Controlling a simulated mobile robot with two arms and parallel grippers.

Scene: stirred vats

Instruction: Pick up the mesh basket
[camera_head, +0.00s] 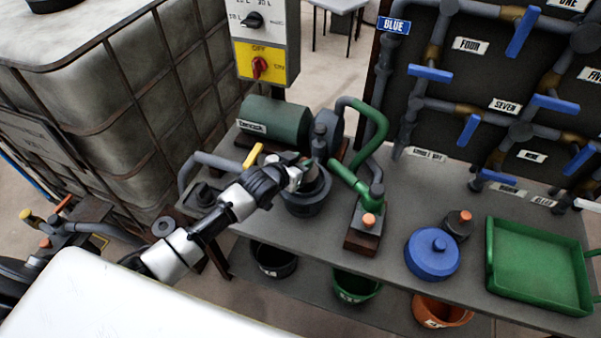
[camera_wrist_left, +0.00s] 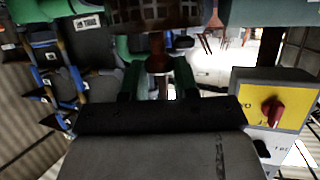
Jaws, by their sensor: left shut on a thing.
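The mesh basket (camera_wrist_left: 160,14) is a brown perforated shape at the top edge of the left wrist view, only partly in frame. A reddish-brown stem (camera_wrist_left: 158,58) runs from it down between my left fingers. My left gripper (camera_wrist_left: 159,82) is shut on this stem. In the head view, my left gripper (camera_head: 296,178) is over the dark round housing (camera_head: 305,202) on the bench. The basket is not clearly visible there, so I cannot tell how far it is inside or above the housing. My right gripper is not in view.
A green motor (camera_head: 273,122) and green pipe (camera_head: 372,128) stand close behind. A blue lid (camera_head: 432,254), a dark cap with an orange top (camera_head: 458,224) and a green tray (camera_head: 540,265) are on the bench's right. A switch box (camera_head: 264,45) stands behind. Buckets sit below.

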